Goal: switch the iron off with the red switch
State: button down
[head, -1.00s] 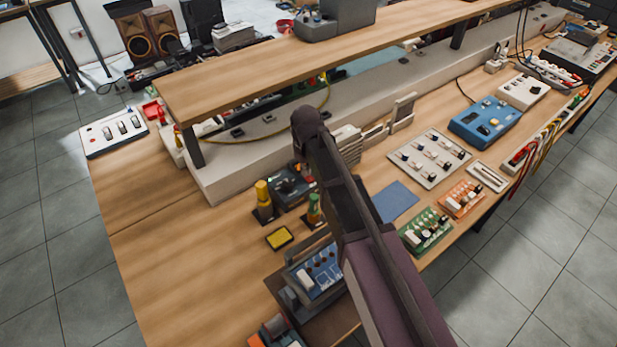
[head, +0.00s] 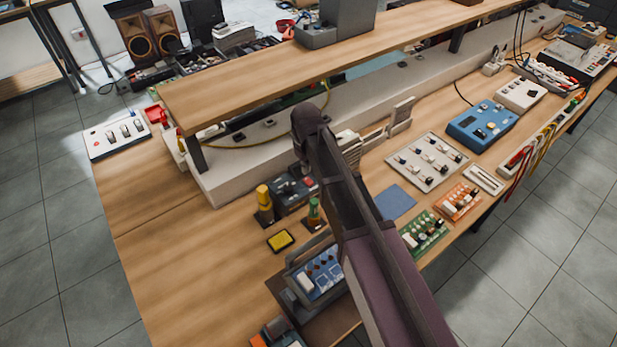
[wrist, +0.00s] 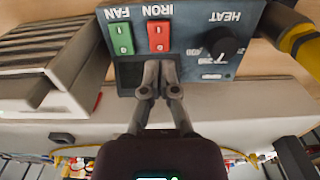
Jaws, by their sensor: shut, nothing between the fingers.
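The heating unit's dark blue-grey panel (wrist: 190,70) fills the top middle of the wrist view, with its lettering upside down. The red switch (wrist: 161,37) is marked IRON, with an I at its upper end in the picture and a 0 at its lower end. I cannot tell which end is pressed in. My gripper (wrist: 159,70) is shut and empty, its tips just below the 0 end in the picture; contact is unclear. In the head view the unit (head: 290,192) is partly behind my arm, which hides my gripper.
A green FAN switch (wrist: 120,39) sits beside the red one, and a black HEAT knob (wrist: 222,45) is on the other side. A grey ribbed block (wrist: 50,65) and a yellow-black tool (wrist: 295,40) flank the panel. The shelf (head: 330,50) overhangs behind.

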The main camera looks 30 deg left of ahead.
aim_at(307, 179)
jog(key=shift+r+p, duration=1.7)
jog(key=shift+r, duration=0.2)
jog(key=shift+d, duration=0.1)
jog(key=w+d+m, duration=0.3)
jog(key=d+m, duration=0.6)
jog(key=d, duration=2.5)
jog(key=s+d+m, duration=0.3)
jog(key=s+d, duration=0.2)
jog(key=d, duration=0.8)
jog(key=shift+m, duration=0.3)
jog(key=shift+s+a+f, duration=0.1)
